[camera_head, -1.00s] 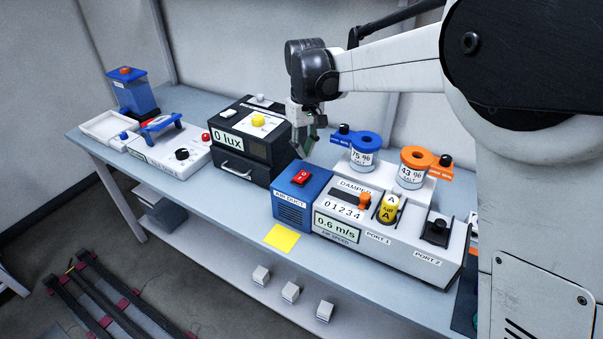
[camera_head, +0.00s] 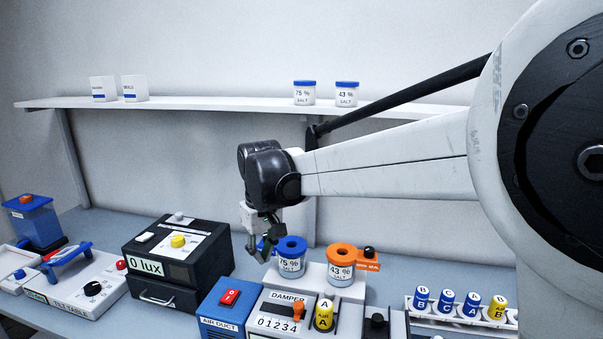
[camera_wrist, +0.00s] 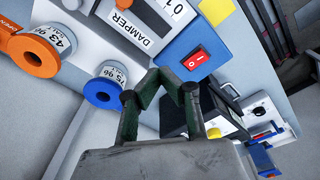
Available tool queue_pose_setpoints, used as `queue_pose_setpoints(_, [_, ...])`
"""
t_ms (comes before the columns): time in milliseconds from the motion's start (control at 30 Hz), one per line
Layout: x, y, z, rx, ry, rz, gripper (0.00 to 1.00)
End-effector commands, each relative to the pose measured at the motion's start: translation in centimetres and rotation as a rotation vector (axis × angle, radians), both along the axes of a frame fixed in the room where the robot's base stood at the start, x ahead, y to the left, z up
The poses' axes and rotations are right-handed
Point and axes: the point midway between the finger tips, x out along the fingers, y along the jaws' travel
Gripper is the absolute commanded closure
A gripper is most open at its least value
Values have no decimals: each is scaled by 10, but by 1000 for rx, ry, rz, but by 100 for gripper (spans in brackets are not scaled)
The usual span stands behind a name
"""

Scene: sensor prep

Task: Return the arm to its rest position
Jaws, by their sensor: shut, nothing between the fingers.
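My gripper (camera_head: 264,256) hangs from the dark wrist joint, pointing down, with its fingers together and nothing between them. It is in the air at the left of the blue-lidded 75 % salt jar (camera_head: 291,262), behind the blue air duct box (camera_head: 228,309). In the wrist view my gripper (camera_wrist: 169,78) shows its two fingertips meeting, with the blue ring of the 75 % jar (camera_wrist: 103,92) to their left and the red switch (camera_wrist: 195,59) of the air duct box at the upper right. My white arm reaches in from the right.
The black 0 lux box (camera_head: 180,270) stands left of my gripper. The orange-lidded 43 % jar (camera_head: 341,267) is to the right. A wall shelf (camera_head: 220,103) with jars and boxes runs behind the arm. A rack (camera_head: 435,313) of labelled vials is at lower right.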

Motion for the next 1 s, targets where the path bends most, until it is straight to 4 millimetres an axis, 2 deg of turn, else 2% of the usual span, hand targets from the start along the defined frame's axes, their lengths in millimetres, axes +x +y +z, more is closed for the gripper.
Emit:
queue_pose_setpoints(33, [-7, -18, 6, 9, -16, -27, 100])
queue_pose_setpoints(100, [-15, -39, 13, 21, -38, -62, 100])
queue_pose_setpoints(300, [-44, -95, 29, 56, -106, -160, 100])
queue_pose_setpoints(500, [-78, -147, 35, 87, -174, -256, 100])
queue_pose_setpoints(767, [-129, -205, 29, 123, -265, -380, 100])
queue_pose_setpoints(1000, [-177, -249, 11, 155, -353, -491, 100])
